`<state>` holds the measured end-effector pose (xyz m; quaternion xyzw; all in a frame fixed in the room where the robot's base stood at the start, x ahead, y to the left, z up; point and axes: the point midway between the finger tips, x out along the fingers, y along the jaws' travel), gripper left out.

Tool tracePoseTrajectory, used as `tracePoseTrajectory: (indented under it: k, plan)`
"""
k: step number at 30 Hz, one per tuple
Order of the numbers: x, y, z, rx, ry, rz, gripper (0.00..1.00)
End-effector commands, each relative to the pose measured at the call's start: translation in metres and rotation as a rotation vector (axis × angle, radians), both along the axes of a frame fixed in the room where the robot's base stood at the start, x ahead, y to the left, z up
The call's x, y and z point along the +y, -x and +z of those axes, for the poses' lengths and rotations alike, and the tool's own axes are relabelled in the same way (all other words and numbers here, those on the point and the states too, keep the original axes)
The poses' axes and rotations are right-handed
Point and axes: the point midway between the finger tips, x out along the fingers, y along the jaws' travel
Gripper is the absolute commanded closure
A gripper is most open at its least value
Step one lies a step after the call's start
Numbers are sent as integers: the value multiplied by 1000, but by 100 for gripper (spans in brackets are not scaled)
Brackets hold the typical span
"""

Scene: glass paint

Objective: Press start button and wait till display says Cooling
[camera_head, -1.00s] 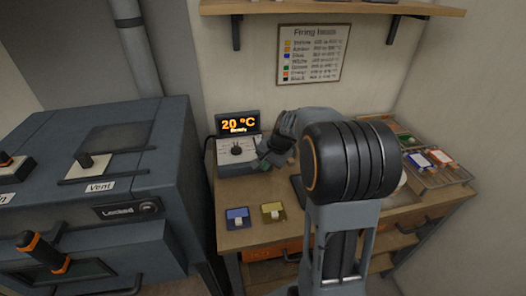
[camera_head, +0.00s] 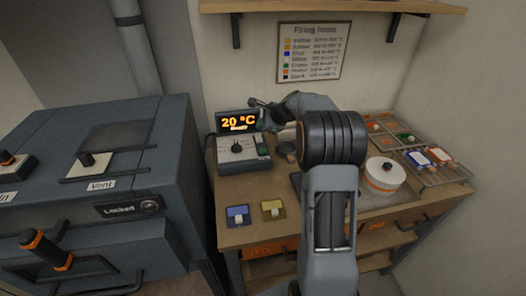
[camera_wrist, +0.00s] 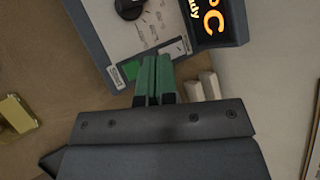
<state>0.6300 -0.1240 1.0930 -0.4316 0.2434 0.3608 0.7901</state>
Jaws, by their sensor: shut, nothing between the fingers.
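The kiln controller (camera_head: 238,155) is a pale box with a black dial on the table, with a dark display (camera_head: 238,121) at its back. The display reads 20 °C in orange; the small word under it is blurred, possibly "Ready". In the wrist view, a green button (camera_wrist: 130,70) sits near the edge of the controller panel (camera_wrist: 135,32), beside my fingertips. My gripper (camera_wrist: 155,60) is shut and empty, its green fingers together over the panel edge. In the head view my gripper (camera_head: 258,104) is raised by the display's upper right. Whether it touches anything is unclear.
Blue (camera_head: 238,215) and yellow (camera_head: 273,209) labelled pieces lie at the table's front left. A white round pot (camera_head: 384,174) and trays (camera_head: 436,166) stand on the right. The kiln (camera_head: 100,180), marked "Locked", is at left. A firing chart (camera_head: 312,51) hangs behind.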

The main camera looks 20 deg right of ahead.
Motion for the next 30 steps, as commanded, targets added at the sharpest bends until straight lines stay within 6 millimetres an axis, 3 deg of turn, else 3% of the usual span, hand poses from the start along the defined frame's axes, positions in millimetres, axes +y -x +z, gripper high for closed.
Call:
tracePoseTrajectory:
  k: [11,30]
  plan:
    - [0,0,-10,0,1,2,100]
    - [0,0,-81,1,2,2,100]
